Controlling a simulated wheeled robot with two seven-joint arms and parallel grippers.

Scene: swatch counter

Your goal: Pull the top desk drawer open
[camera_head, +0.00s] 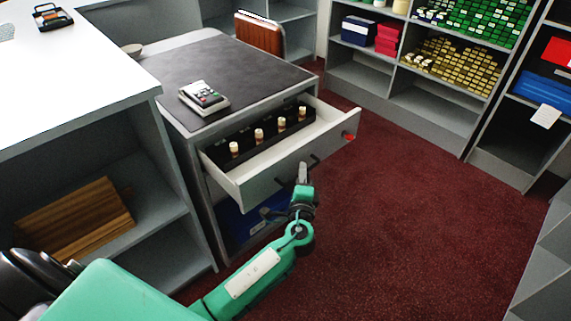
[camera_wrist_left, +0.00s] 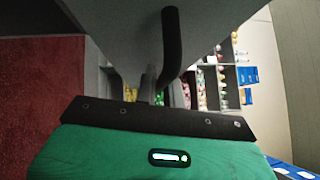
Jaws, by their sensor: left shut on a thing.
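The desk (camera_head: 215,68) has a dark top. Its top drawer (camera_head: 270,180) stands pulled out, with a pale front and its inside showing. A black insert (camera_head: 245,146) in it holds several small cork-coloured and white pieces. A dark bar handle (camera_head: 315,158) is on the drawer front; it also shows large in the left wrist view (camera_wrist_left: 172,45). My left gripper (camera_head: 302,176) is at the drawer front, shut on the handle; the exact contact is partly hidden. My right gripper is not in view.
A card terminal (camera_head: 204,96) sits on the desk. A white counter (camera_head: 70,65) with shelves below stands at left. A blue item (camera_head: 240,221) shows under the drawer. Stocked shelves (camera_head: 425,80) line the back. Red carpet (camera_head: 390,200) is free to the right.

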